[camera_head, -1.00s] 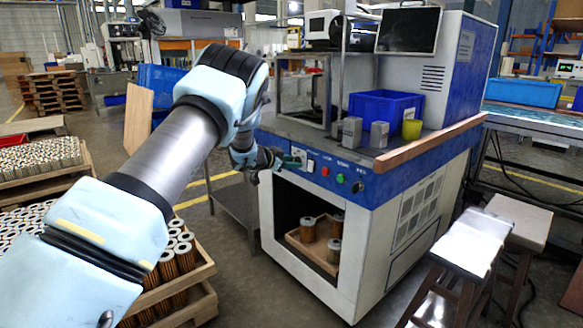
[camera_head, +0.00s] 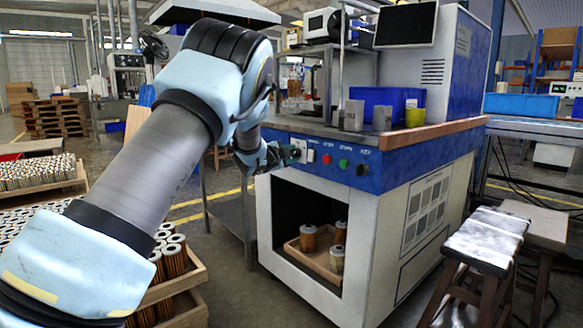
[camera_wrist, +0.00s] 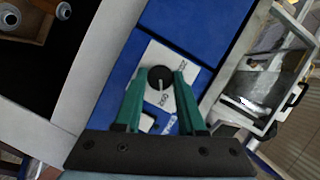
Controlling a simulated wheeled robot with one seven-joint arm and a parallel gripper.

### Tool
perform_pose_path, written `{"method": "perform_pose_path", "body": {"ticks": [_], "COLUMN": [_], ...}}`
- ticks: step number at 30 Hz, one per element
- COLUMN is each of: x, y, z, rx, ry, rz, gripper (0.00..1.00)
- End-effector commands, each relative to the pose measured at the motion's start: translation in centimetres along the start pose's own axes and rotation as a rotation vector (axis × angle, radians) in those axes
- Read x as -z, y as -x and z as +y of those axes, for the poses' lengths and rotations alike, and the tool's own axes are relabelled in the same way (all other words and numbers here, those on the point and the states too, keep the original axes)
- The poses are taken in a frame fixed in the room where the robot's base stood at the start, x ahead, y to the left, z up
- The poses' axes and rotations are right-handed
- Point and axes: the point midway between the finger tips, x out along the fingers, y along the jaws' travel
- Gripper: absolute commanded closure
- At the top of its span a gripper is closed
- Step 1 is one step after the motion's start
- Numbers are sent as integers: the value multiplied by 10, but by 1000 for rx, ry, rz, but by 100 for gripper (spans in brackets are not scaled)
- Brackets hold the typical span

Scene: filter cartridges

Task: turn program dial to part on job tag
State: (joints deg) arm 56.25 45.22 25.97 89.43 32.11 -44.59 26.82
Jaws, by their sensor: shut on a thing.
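The program dial (camera_wrist: 157,74) is a round black knob with a pale pointer line, on a white label plate (camera_wrist: 150,60) on the blue panel. In the wrist view the pointer line aims toward the lower printed label; the print is too small to read surely. My gripper (camera_wrist: 160,80) has green fingers, one on each side of the dial, and is shut on it. In the head view my gripper (camera_head: 288,154) is at the left end of the machine's front panel (camera_head: 400,172), and the dial is hard to make out there. I cannot pick out a job tag.
Red (camera_head: 327,159) and green (camera_head: 344,163) buttons and a black knob (camera_head: 361,169) sit right of the dial. Below is an open bay with a wooden tray (camera_head: 318,262) of cartridges. A blue bin (camera_head: 385,100) stands on the top. Stools (camera_head: 480,240) stand at the right.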

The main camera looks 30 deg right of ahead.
Motion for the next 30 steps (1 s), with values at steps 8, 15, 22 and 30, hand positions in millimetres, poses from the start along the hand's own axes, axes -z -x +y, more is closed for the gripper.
{"method": "perform_pose_path", "body": {"ticks": [8,15,22,30], "x": [-1,-1,-1,0], "y": [0,0,0,0], "z": [2,1,1,1], "rx": [22,25,25,25], "ry": [-59,-66,-66,-65], "rz": [0,0,0,1], "gripper": [100,100,56,31]}}
